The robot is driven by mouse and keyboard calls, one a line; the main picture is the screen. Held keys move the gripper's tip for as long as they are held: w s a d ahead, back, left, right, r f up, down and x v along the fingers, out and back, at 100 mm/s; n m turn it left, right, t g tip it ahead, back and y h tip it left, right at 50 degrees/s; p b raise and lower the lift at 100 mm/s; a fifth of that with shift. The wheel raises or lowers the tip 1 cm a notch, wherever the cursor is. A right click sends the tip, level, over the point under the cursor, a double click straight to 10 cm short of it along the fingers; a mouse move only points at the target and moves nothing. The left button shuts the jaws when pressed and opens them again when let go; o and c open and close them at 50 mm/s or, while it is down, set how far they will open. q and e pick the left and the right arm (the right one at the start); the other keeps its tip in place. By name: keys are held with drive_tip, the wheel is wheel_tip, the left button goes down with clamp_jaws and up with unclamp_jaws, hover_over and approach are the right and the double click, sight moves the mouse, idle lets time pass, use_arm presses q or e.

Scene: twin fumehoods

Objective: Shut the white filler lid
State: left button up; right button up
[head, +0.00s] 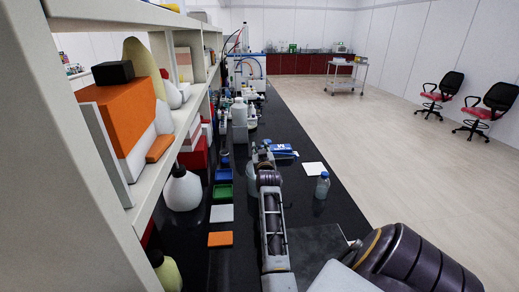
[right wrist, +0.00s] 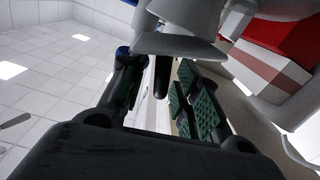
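I cannot pick out the white filler lid with certainty. A white container (head: 239,113) stands on the black bench just beyond my right gripper (head: 262,152) in the head view. The right gripper reaches away from me low over the bench. In the right wrist view its fingers (right wrist: 160,85) are spread, with green pads showing on the right-hand finger. A pale grey-white body (right wrist: 180,42) lies across the top of that view, close to the fingertips; whether they touch it I cannot tell. My left gripper does not show.
A shelf (head: 100,160) with boxes and bottles runs along the left.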

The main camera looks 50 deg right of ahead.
drive_tip(key=shift+s+r, duration=0.1)
drive_tip(key=shift+c, duration=0.4)
clamp_jaws()
drive_tip(key=shift+d+m+p, duration=0.15)
drive_tip(key=shift+m+p, duration=0.2)
drive_tip(key=shift+m, duration=0.05)
drive_tip(key=shift+o, duration=0.4)
unclamp_jaws()
drive_tip(key=shift+a, duration=0.2)
drive_tip(key=shift+d, duration=0.1)
